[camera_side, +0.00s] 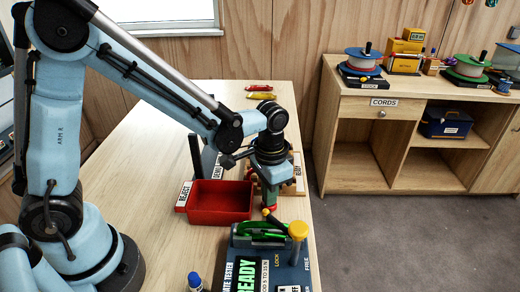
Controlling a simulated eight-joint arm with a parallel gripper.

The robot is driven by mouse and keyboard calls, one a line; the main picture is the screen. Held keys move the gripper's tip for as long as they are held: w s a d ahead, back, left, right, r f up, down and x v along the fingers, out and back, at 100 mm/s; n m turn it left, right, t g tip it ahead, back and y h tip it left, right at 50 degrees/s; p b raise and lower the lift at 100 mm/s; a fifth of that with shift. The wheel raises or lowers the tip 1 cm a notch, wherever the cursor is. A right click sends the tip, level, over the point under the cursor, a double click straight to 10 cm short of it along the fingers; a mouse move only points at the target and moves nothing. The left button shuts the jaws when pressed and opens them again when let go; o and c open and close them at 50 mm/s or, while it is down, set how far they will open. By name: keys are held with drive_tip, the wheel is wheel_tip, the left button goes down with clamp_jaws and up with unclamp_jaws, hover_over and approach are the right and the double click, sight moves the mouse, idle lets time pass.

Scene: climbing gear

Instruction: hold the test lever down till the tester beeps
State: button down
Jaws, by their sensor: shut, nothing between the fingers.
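The tester (242,254) is a dark blue box at the bottom centre, with a lit green READY display (247,267). A green carabiner (262,230) sits at its top. A yellow round knob (298,230) stands at its right side, beside the LOCK and FREE labels; it looks like the lever's end, though I cannot tell for sure. My gripper (270,209) points down just behind the tester, left of the knob. It is shut and empty. Its tips overlap a small dark bar in the picture; I cannot tell whether they touch it.
A red REJECT bin (218,197) stands just left of my gripper. A wooden rack (298,172) is partly hidden behind the gripper. A blue-capped bottle (195,281) stands left of the tester. The bench (142,160) is mostly clear farther left.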

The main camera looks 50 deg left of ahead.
wheel_tip(320, 180, up, 10)
drive_tip(key=shift+f, duration=0.25)
idle(0.8)
drive_tip(key=s+a+r+n+t, duration=0.2)
drive_tip(key=s+a+n+t, duration=0.1)
drive_tip(key=s+a+t, duration=0.3)
drive_tip(key=shift+s+a+t, duration=0.4)
drive_tip(key=shift+a+t, duration=0.2)
drive_tip(key=shift+a, duration=0.5)
drive_tip(key=c, duration=1.8)
unclamp_jaws()
